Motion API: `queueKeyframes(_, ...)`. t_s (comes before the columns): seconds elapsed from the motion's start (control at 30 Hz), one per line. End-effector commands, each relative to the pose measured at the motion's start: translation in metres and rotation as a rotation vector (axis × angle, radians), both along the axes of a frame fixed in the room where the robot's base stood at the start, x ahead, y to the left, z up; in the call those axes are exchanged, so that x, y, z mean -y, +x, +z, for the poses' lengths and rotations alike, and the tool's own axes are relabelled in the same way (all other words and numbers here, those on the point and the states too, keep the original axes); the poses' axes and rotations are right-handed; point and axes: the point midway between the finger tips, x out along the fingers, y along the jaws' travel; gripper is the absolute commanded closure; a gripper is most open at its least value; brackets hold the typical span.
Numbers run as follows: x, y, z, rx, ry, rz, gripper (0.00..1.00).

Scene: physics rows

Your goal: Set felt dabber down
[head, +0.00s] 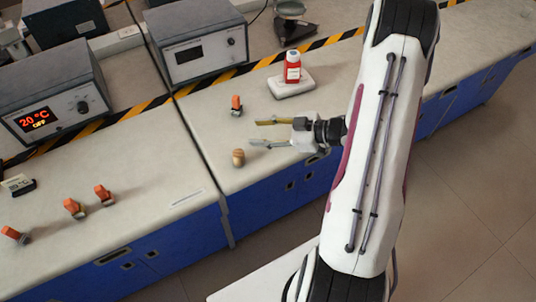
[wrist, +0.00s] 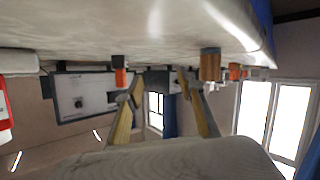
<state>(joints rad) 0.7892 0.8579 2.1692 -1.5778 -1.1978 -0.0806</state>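My gripper (head: 256,132) is open, its two fingers spread apart with nothing between them, low over the right bench; the fingers also show in the wrist view (wrist: 160,78). A small brown wooden piece with a rounded top (head: 238,157) stands just beyond the lower finger, near the bench's front edge; it appears in the wrist view (wrist: 210,65). An orange piece with a dark base (head: 236,104) stands upright beyond the upper finger, also in the wrist view (wrist: 120,76). I cannot tell for certain which piece is the felt dabber. Neither is held.
Several orange pieces (head: 73,207) are on the left bench. Instrument boxes (head: 198,48) stand behind the striped tape. The bench (head: 200,125) is clear left of the fingers.

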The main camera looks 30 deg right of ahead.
Motion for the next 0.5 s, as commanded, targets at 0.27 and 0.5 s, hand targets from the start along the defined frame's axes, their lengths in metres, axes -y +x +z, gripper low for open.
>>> queueKeyframes(0.27,0.023,0.037,0.028,-0.041,-0.214,-0.121,0.61)
queueKeyframes(0.5,0.042,0.056,0.063,-0.075,-0.357,-0.248,0.61)
